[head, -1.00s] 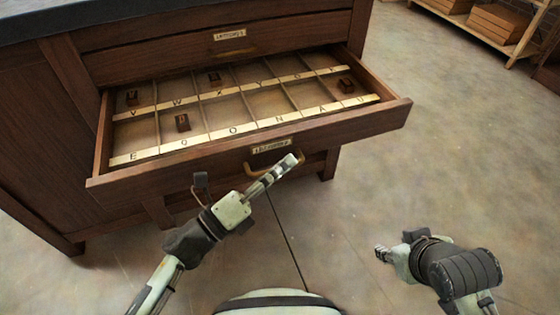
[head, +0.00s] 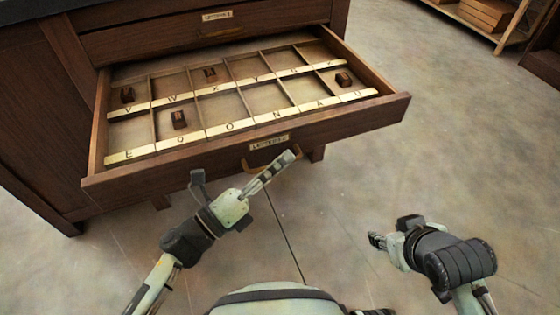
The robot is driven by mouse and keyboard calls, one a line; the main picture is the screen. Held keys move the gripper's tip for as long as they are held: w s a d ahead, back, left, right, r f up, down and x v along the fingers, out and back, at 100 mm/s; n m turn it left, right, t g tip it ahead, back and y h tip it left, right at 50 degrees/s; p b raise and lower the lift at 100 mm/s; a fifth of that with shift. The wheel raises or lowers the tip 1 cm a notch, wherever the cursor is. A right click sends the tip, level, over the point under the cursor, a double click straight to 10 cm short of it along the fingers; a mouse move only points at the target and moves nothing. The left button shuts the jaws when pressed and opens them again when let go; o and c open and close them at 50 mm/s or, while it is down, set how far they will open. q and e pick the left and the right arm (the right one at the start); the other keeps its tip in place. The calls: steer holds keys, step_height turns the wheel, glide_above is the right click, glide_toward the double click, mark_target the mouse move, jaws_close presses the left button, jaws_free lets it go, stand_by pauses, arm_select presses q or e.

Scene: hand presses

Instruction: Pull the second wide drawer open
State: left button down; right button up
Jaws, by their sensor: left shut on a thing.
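The wide drawer (head: 345,116) stands pulled out from the dark wood cabinet, below a shut upper drawer (head: 150,40). Its inside is split into compartments with lettered strips, and a few small dark blocks lie in them. A brass handle (head: 256,168) and a label (head: 269,143) are on its front. My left gripper (head: 291,156) is at the handle, shut on it; the fingers hide part of the handle. My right gripper (head: 374,240) is apart from the drawer, low at the right over the floor; its finger opening is too small to tell.
The cabinet's side (head: 45,130) fills the left. A wooden shelf with boxes (head: 487,15) stands at the top right. The concrete floor (head: 450,130) between the drawer and the shelf is clear.

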arm_select(q)
steer(key=c, duration=1.9)
jaws_free()
steer(key=v, duration=1.2)
steer(key=shift+a, duration=0.1)
